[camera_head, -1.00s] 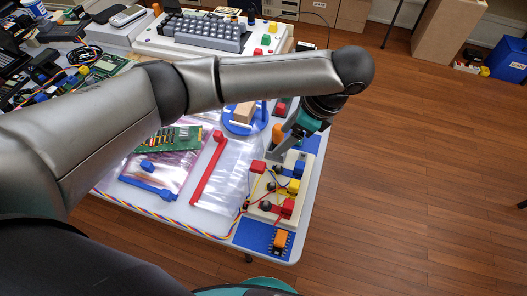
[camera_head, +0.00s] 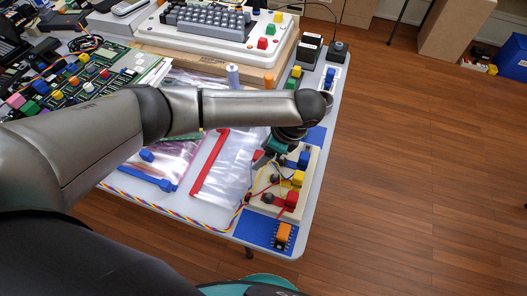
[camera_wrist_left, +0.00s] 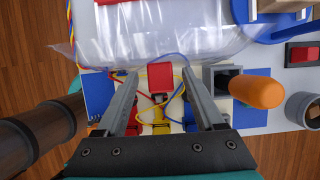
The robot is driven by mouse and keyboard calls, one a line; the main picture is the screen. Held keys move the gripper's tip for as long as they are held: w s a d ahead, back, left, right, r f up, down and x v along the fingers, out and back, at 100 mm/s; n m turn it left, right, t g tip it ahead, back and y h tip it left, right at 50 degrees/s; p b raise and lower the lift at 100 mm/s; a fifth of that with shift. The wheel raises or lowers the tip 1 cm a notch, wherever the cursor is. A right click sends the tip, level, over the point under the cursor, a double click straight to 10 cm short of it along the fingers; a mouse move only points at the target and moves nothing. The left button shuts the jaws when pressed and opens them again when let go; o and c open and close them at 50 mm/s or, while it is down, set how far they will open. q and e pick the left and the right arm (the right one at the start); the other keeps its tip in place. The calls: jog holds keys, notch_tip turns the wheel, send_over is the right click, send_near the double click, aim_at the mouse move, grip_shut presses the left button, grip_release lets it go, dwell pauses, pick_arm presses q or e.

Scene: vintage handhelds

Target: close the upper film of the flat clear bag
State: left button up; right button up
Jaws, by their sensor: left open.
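The flat clear bag (camera_head: 230,172) lies on the table with a red bar (camera_head: 209,163) along its left side. In the left wrist view its clear film (camera_wrist_left: 165,35) spans the top, with a loose-looking, curved edge. A red block (camera_wrist_left: 160,76) sits at that edge; it also shows, partly hidden, in the head view (camera_head: 258,155). My left gripper (camera_head: 259,162) is over the bag's right edge, pointing down. In the left wrist view its fingers (camera_wrist_left: 165,82) are apart, with the red block between and just beyond the tips. Contact cannot be told. My right gripper is out of view.
A cream board (camera_head: 263,210) with coloured blocks and wires stands right of the bag. An orange cylinder (camera_wrist_left: 256,92) is close right of the fingers. A purplish bag (camera_head: 160,170) with a blue bar (camera_head: 147,179) lies left. A striped cable (camera_head: 170,213) runs along the front edge.

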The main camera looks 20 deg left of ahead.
pick_arm(q)
grip_shut()
dwell(0.6)
dwell(0.8)
